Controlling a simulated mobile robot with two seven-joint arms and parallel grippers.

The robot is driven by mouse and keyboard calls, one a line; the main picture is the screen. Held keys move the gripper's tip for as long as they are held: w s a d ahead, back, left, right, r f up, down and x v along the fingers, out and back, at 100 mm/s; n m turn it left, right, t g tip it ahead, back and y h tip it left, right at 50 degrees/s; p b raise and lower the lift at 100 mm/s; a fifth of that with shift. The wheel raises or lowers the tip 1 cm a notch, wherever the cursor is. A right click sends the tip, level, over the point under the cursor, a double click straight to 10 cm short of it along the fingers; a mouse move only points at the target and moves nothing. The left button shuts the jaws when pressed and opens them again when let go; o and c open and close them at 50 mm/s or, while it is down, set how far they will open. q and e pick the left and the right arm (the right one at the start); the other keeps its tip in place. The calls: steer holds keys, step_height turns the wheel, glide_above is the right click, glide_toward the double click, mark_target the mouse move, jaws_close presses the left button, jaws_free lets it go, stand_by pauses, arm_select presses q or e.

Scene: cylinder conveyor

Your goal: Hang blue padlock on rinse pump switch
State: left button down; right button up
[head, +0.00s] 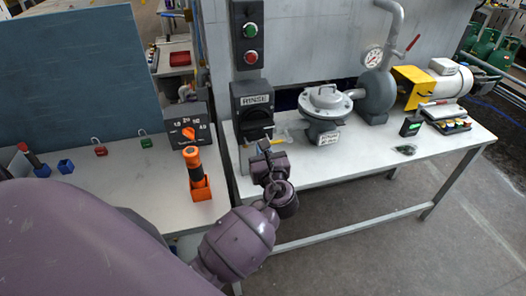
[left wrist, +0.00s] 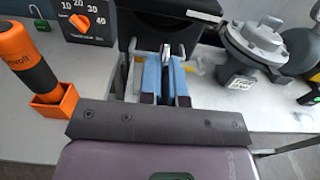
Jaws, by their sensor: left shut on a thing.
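The rinse pump switch (head: 252,105) is a dark box labelled RINSE, below a panel with a green and a red button. It also shows at the top of the left wrist view (left wrist: 150,27). My left gripper (head: 265,148) is just in front of and below the switch. I cannot tell whether the shackle touches or passes through the switch. My right gripper is not in view.
A red padlock (head: 100,151) and a green padlock (head: 146,142) are at the left of the table. An orange-handled tool in an orange holder (head: 201,190) stands left of my gripper, near a dial box (head: 187,127). A grey valve (head: 325,107) stands to the right.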

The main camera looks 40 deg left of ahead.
arm_select(q)
steer(key=shift+x, duration=1.15)
steer(key=shift+w+a+r, duration=0.3)
steer(key=shift+a+r, duration=0.4)
steer(key=shift+r, duration=0.1)
stand_by(1.0)
steer(key=shift+s+d+f, duration=0.3)
steer(key=shift+d+f, duration=0.15)
steer(key=shift+d, duration=0.2)
stand_by(0.6)
steer(key=shift+d, duration=0.1)
steer(key=shift+s+d+f, duration=0.25)
steer(key=shift+s+d, duration=0.05)
steer(key=shift+s, duration=0.05)
steer(key=shift+s+d, duration=0.3)
steer(key=shift+d, duration=0.05)
steer(key=shift+v, duration=1.65)
